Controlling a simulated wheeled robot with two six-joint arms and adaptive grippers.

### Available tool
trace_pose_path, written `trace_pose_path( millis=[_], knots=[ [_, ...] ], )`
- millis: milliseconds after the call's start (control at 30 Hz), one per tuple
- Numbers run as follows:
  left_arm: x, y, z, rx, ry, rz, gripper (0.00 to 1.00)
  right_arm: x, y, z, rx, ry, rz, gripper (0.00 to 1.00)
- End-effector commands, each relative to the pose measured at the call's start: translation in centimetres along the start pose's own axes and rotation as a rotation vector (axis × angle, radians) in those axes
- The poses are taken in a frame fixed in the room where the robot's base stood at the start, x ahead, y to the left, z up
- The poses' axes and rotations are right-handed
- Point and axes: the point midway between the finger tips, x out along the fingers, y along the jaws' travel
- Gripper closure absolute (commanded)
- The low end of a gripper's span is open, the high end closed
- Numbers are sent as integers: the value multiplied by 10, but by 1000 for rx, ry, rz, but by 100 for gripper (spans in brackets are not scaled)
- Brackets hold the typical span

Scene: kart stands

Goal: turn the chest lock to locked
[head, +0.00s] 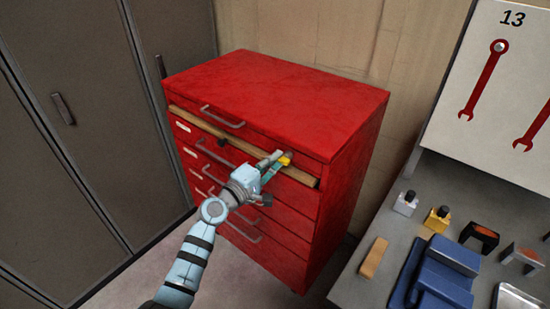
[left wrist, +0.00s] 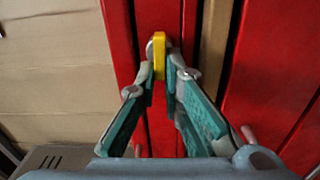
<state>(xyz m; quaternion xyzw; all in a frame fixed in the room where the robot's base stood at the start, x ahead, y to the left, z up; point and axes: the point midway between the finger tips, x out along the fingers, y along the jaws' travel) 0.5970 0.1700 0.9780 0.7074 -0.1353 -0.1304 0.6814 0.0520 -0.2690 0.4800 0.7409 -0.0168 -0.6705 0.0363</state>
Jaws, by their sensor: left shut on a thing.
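The red tool chest (head: 275,95) stands against the back wall. Its lock (head: 290,154) is at the right end of the upper front, with a yellow key or tab on it. In the left wrist view the yellow tab (left wrist: 159,50) stands upright in the picture before a round grey lock face, partly hidden by the fingers. My left gripper (head: 277,162) is at the lock, its fingertips shut on the yellow tab from both sides. Whether the lock is turned to locked I cannot tell. My right gripper is not in view.
A tan strip (head: 230,131) runs along the chest front below the top drawer. Several drawer handles stick out below. A grey bench with a blue vise (head: 447,272) and small blocks is at the right. Dark cabinets (head: 70,150) stand at the left.

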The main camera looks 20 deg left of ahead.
Motion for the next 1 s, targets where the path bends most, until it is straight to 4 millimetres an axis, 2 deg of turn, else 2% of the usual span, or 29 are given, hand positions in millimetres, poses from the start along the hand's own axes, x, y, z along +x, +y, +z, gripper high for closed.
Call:
trace_pose_path(
  millis=[633, 667, 767, 1000],
  knots=[
    [0, -2, 0, -55, -1, -2, 100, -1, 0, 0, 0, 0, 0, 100],
    [0, -2, 0, -55, -1, -2, 87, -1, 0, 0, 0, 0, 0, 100],
    [0, -2, 0, -54, -1, -2, 72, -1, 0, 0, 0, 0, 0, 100],
    [0, -2, 0, -53, -1, -1, 72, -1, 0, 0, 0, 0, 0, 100]
  ],
)
